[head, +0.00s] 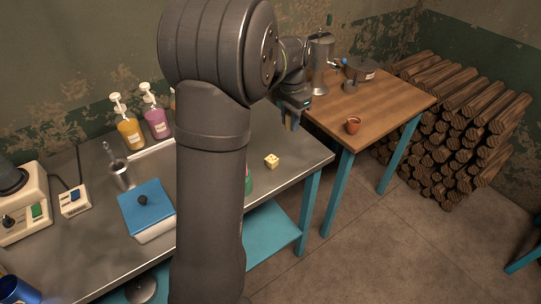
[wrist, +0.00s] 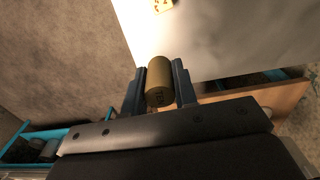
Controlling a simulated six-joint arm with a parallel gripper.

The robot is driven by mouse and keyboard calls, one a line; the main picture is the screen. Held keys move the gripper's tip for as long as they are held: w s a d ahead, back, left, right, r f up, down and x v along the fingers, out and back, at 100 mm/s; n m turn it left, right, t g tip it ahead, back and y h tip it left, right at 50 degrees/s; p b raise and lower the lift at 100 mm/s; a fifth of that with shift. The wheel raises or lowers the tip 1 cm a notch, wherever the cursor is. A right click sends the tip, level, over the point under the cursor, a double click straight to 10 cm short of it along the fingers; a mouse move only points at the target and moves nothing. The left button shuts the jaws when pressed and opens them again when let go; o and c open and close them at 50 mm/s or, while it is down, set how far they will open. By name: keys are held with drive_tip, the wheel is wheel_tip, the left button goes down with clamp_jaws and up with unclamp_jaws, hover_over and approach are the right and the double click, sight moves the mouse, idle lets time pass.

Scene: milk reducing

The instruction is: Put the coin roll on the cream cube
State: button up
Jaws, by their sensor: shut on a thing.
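The coin roll (wrist: 159,80) is a tan-brown cylinder held between the two fingers of my gripper (wrist: 159,88) in the wrist view. In the head view, my gripper (head: 292,118) hangs above the right end of the metal table, and the roll cannot be made out there. The cream cube (head: 271,161) sits on the metal table near its right front edge, below and to the left of my gripper. The cube also shows at the top edge of the wrist view (wrist: 162,5), apart from the roll, with dark marks on its face.
My arm hides part of the metal table, including most of a green item (head: 248,180).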

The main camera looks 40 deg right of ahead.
drive_tip(key=s+a, duration=0.3)
drive_tip(key=s, duration=0.7)
hover_over(272, 159)
drive_tip(key=shift+n, duration=0.4)
wheel_tip(272, 159, down, 7)
drive_tip(key=shift+w+r, duration=0.1)
drive_tip(key=shift+r, duration=0.1)
drive_tip(key=shift+f, duration=1.95)
drive_tip(key=shift+f, duration=0.15)
drive_tip(key=o, duration=1)
drive_tip(key=shift+o, duration=0.2)
wheel_tip(272, 159, up, 12)
drive_tip(key=shift+r, duration=0.2)
